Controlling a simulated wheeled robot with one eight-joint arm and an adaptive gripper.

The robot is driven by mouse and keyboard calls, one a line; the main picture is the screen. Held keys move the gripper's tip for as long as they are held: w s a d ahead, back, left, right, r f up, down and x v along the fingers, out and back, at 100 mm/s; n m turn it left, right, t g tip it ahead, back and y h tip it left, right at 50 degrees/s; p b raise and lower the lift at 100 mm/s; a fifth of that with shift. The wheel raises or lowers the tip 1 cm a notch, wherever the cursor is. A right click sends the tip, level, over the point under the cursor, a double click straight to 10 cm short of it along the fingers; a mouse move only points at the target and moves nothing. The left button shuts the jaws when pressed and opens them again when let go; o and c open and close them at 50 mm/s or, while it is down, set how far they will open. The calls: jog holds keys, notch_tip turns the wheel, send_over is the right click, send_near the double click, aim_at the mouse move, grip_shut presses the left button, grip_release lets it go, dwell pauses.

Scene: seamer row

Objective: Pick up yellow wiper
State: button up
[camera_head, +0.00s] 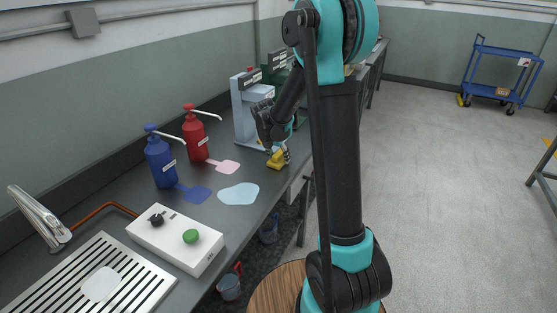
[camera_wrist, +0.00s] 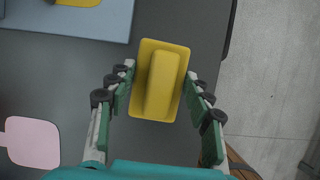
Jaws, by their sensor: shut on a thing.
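The yellow wiper (camera_head: 276,160) is at the right edge of the dark bench in the head view, under my gripper (camera_head: 284,153). In the wrist view the yellow wiper (camera_wrist: 163,85) is a rectangular plate with a raised rounded grip along its middle. My gripper's fingers (camera_wrist: 160,84) are on its left and right sides, shut on it. It appears at or just above the bench top; I cannot tell whether it touches. My arm hides part of the bench behind it.
A grey-blue press stand (camera_head: 245,115) is just behind the wiper. Red (camera_head: 195,135) and blue (camera_head: 160,160) pump bottles stand to the left. A pale blue puddle-shaped patch (camera_head: 238,194) and a white control box (camera_head: 176,238) are nearer. Another yellow piece (camera_wrist: 78,2) lies on the stand's base.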

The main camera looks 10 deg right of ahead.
aim_at(278, 153)
notch_tip(278, 153, up, 20)
dwell(0.6)
jog(key=shift+r, duration=2)
jog(key=shift+r, duration=0.15)
jog(key=shift+r, duration=0.85)
